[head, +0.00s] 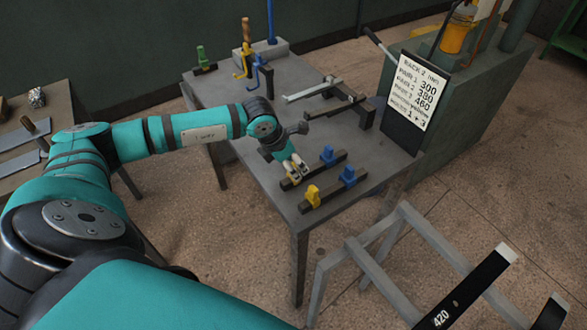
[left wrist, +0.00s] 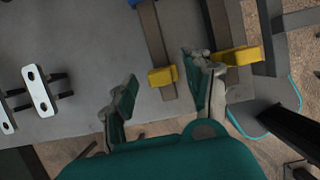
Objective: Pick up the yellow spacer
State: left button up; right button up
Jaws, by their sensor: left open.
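My left gripper (head: 294,171) is open above the near end of a dark bar on the grey table. In the left wrist view its fingers (left wrist: 161,80) stand apart, with a yellow spacer (left wrist: 162,76) in the gap between them as seen from there. No finger clearly touches it. In the head view the gripper mostly hides that spacer. A second yellow spacer (head: 312,195) sits on the neighbouring bar; it also shows in the left wrist view (left wrist: 238,55), just right of the right finger. My right gripper is not in view.
Blue spacers (head: 327,155) (head: 348,175) sit farther along the two bars. A sign (head: 413,92) and grey brackets (head: 309,90) stand behind. Colored hooks (head: 243,66) are at the table's far left. A metal frame (head: 385,275) stands in front, right of the table.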

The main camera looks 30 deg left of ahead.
aim_at(294, 165)
pick_arm(q)
jog(key=shift+w+d+f, duration=0.1)
jog(key=shift+w+f, duration=0.1)
jog(key=shift+f, duration=0.35)
jog(key=c, duration=1)
jog(key=shift+o, duration=0.2)
jog(key=shift+r, duration=0.1)
notch_tip(294, 165, up, 10)
jog(key=shift+f+b, duration=0.1)
jog(key=shift+b, duration=1.15)
jog(key=shift+s+d+m, duration=0.25)
jog(key=shift+d+m, duration=0.2)
jog(key=shift+m, duration=0.15)
jog(key=s+d+m+g+y, duration=0.1)
jog(key=s+d+m+g, duration=0.3)
jog(key=m, duration=1.1)
jog(key=s+d+m+g, duration=0.4)
jog(key=s+d+m, duration=0.4)
jog(key=m, duration=0.7)
jog(key=shift+s+d+r+g+y, duration=0.3)
jog(key=shift+s+r+g+y, duration=0.1)
jog(key=shift+s, duration=0.8)
